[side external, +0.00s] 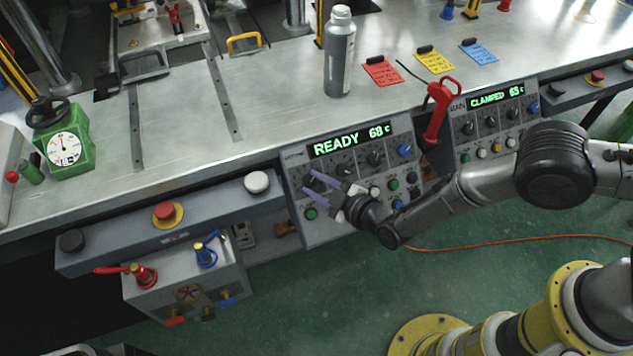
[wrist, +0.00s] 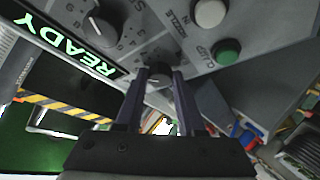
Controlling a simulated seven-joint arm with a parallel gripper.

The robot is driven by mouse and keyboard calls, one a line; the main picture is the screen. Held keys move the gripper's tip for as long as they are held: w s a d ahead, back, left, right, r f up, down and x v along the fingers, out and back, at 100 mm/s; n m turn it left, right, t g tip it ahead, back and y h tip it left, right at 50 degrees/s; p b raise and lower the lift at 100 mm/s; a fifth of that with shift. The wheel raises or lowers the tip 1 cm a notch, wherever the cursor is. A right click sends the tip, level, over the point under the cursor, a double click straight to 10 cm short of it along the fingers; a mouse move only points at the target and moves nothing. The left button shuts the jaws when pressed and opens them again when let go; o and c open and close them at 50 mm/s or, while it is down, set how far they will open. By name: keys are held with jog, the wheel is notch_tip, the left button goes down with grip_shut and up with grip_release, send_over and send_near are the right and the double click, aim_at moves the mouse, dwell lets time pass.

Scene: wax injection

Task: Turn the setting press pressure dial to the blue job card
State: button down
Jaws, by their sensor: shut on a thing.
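The setting press panel (side external: 322,228) is on the bench front, its green display (side external: 350,140) reading "READY 68 c". My gripper (side external: 309,182) is at the panel's left side, its two purple fingers pointing at the face. In the wrist view the fingers (wrist: 159,75) are shut on a dark dial (wrist: 158,81) with a pale pointer mark. I cannot read this dial's label or setting. Another dark dial (wrist: 102,28) is beside it, clear of the fingers. The blue job card (side external: 478,52) lies on the bench, right of the yellow card; its writing is too small to read.
A second panel (side external: 497,120) reads "CLAMPED 63 c". A red-handled tool (side external: 438,112) hangs between the panels. A grey bottle (side external: 340,55), a red card (side external: 382,71) and a yellow card (side external: 434,61) are on the bench. A white button (wrist: 210,13) and green button (wrist: 225,52) are near my fingers.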

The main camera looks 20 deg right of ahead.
jog(key=shift+a+m+t+h, duration=0.1)
jog(key=shift+m+t+h, duration=0.2)
jog(key=shift+m, duration=0.7)
jog(key=c, duration=0.5)
grip_release()
jog(key=shift+s, duration=0.1)
jog(key=v, duration=1.3)
jog(key=shift+s, duration=0.35)
